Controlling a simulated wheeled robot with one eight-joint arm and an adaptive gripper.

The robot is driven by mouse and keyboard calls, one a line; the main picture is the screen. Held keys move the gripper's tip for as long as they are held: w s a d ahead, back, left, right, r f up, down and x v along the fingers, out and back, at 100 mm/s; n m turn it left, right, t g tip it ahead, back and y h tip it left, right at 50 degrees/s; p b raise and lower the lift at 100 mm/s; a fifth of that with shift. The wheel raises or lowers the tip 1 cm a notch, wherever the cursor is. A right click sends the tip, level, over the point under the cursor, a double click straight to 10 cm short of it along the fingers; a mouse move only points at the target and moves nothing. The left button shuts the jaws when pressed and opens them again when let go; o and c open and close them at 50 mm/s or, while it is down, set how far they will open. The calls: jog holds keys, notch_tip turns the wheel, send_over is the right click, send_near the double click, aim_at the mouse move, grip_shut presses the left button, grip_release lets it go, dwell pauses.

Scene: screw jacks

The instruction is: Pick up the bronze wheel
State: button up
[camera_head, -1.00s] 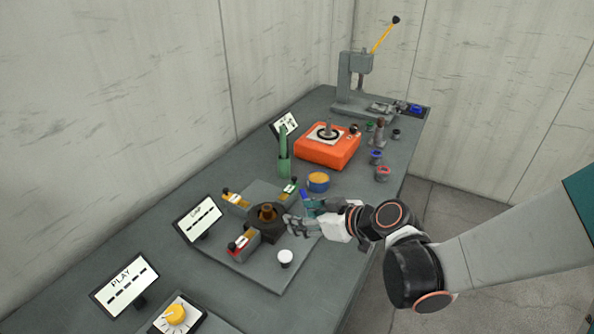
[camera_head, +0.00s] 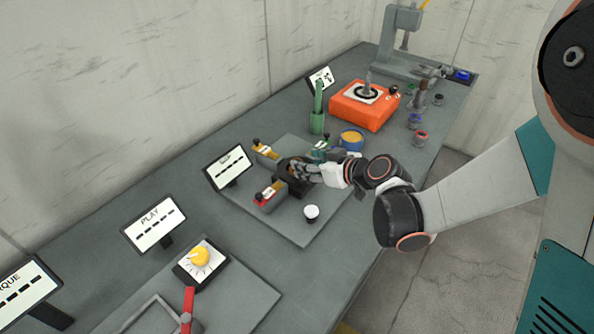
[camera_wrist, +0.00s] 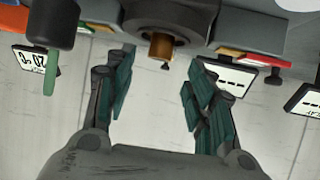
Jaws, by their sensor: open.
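The bronze wheel (camera_wrist: 162,46) shows as a brown-gold round piece seated in a dark grey round holder (camera_wrist: 166,20) at the top middle of the wrist view. In the head view it is mostly hidden by my gripper (camera_head: 304,170), which is at the dark holder on the grey plate (camera_head: 300,232). In the wrist view my gripper (camera_wrist: 160,65) is open, with the green-padded fingers apart. The wheel appears between and beyond the fingertips. I cannot tell whether a finger touches it.
Clamps with red (camera_head: 270,194) and yellow (camera_head: 266,151) parts surround the holder. A white knob (camera_head: 311,212) stands in front. A blue-rimmed bowl (camera_head: 351,139), green holder (camera_head: 317,121) and orange box (camera_head: 364,105) are behind. Display signs (camera_head: 228,167) line the wall side.

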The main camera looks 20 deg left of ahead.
jog(key=b+x, duration=0.1)
jog(key=x, duration=0.3)
jog(key=shift+w+f, duration=0.1)
jog(key=shift+f, duration=0.05)
grip_shut()
